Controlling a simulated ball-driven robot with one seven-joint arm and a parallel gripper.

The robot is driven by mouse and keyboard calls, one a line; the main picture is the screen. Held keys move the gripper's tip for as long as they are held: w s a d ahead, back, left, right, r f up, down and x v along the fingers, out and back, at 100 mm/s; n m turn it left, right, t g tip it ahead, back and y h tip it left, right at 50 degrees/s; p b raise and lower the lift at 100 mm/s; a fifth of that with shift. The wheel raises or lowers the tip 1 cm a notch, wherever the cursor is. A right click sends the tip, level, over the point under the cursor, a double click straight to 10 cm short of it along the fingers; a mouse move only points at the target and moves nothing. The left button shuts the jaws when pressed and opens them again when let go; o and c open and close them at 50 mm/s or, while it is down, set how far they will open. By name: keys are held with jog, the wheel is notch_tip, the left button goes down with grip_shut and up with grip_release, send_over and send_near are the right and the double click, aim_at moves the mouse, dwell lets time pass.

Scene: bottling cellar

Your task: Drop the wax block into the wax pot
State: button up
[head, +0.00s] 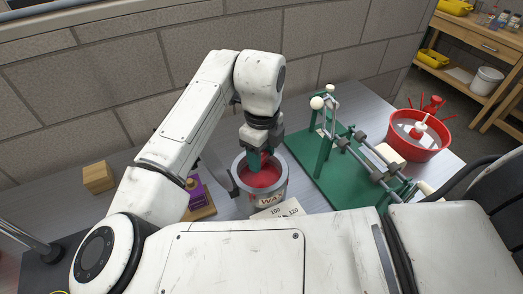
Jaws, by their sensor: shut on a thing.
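The wax pot (283,190) is a grey metal pot with a "WAX" label on its front and red wax inside. It stands on the bench near the middle of the head view. My gripper (261,163) points down over the pot, its green-tipped fingers at the pot's far inner side. It is shut on the wax block (264,157), of which only a little red shows between the fingers. The fingers hide most of the block. I cannot tell whether it touches the wax in the pot.
A green bottling stand (322,173) is right of the pot, with a red tub (416,157) beyond it. A purple item (196,193) on a wooden base is close on the left. A wooden block (98,178) lies farther left. A card (279,210) lies before the pot.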

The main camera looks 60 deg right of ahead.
jog(key=shift+f+b, duration=0.35)
jog(key=shift+f, duration=0.5)
jog(key=o, duration=1.1)
jog(key=shift+r, duration=0.1)
notch_tip(320, 180, up, 11)
jog(key=b, duration=0.1)
jog(key=shift+f, duration=0.2)
